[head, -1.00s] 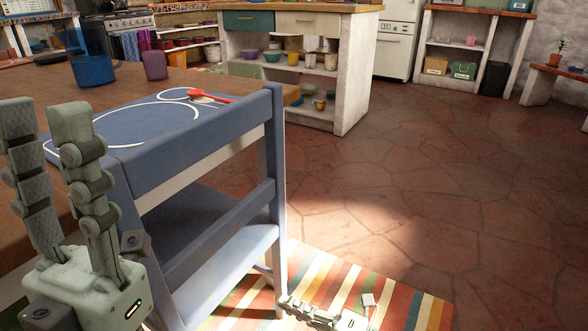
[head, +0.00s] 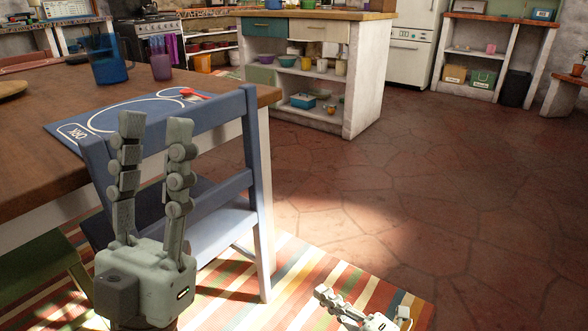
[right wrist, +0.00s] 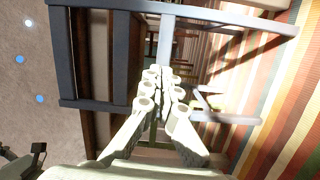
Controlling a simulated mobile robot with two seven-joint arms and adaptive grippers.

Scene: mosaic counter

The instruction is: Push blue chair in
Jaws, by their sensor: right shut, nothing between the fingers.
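The blue chair (head: 232,183) stands upright at the wooden table (head: 40,115), its back towards me and its seat (head: 225,228) partly beneath the tabletop. My left gripper (head: 156,125) is upright with its fingers spread and empty, in front of the chair's back and hiding part of it. Contact cannot be told. My right gripper (head: 362,310) is low at the bottom edge, right of the chair. In the right wrist view, its fingers (right wrist: 162,82) are together with nothing between them, over the blue chair's frame (right wrist: 220,17).
A striped rug (head: 330,280) lies under the chair. A green seat (head: 45,265) is at the lower left. Open tiled floor (head: 430,190) lies to the right.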

